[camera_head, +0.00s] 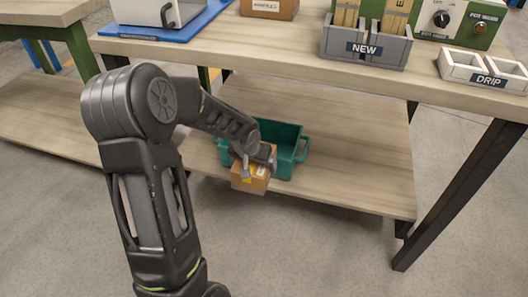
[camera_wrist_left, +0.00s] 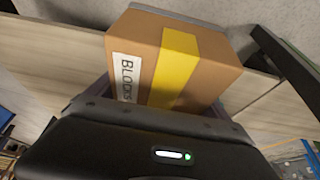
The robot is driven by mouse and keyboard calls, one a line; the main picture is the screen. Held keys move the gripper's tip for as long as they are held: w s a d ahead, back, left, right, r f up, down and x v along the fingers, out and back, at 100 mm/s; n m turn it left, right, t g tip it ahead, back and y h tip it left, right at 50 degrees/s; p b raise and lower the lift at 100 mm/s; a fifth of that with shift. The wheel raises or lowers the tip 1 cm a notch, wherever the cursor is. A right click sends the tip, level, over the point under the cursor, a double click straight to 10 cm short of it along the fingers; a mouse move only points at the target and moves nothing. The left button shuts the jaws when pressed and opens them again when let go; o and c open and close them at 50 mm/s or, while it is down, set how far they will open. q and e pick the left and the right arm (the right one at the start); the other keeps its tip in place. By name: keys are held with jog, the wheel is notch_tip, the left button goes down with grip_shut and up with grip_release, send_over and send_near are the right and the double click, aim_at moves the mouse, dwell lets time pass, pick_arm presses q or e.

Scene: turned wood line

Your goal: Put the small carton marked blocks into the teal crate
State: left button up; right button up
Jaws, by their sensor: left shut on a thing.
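The small carton (camera_head: 249,182) is brown with a yellow strip, and the wrist view shows its white label reading BLOCKS (camera_wrist_left: 170,62). My left gripper (camera_head: 259,160) is shut on the carton, which it holds at the front edge of the lower shelf. The teal crate (camera_head: 290,136) stands on that shelf, just behind the carton in the head view. The arm and carton hide part of the crate's front and left side. I cannot tell whether the carton touches the crate. My right gripper is not in view.
The upper tabletop (camera_head: 290,55) overhangs the lower shelf (camera_head: 360,180) behind the crate. A dark table leg (camera_head: 455,195) stands at right. Shelf right of the crate is clear.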

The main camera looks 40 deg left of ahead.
pick_arm(q)
jog(key=w+a+b, duration=0.1)
jog(key=w+a, duration=0.2)
jog(key=w, duration=0.5)
jog(key=w+a+b, duration=0.2)
jog(key=w+a, duration=0.1)
jog(key=w, duration=0.6)
notch_tip(320, 180, down, 3)
jog(key=shift+f+b, duration=0.2)
jog(key=shift+b, duration=1.05)
jog(key=o, duration=1.6)
jog(key=shift+s+d, duration=0.1)
